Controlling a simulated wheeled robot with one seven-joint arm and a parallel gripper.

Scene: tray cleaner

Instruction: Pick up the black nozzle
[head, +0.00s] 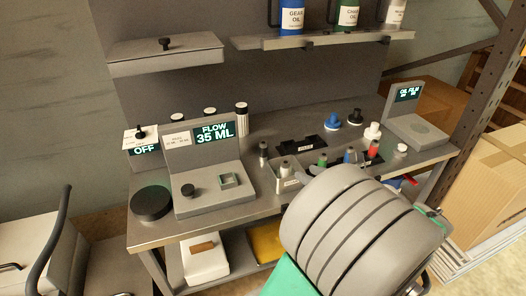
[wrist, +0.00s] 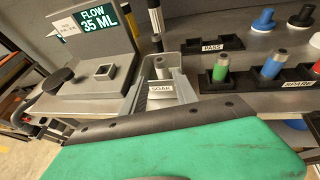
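The black nozzle (head: 355,118) stands upright at the back of the workbench, right of a blue nozzle (head: 332,121) and behind a white one (head: 373,131). In the wrist view the black nozzle (wrist: 300,16) is at the top right, beside the blue nozzle (wrist: 264,20). My big grey arm covers the front right of the bench in the head view. The black nozzle stands well apart from my arm.
The flow scale (head: 206,196) is left and the oil film unit (head: 419,130) is right. A shelf (head: 290,41) overhangs the back.

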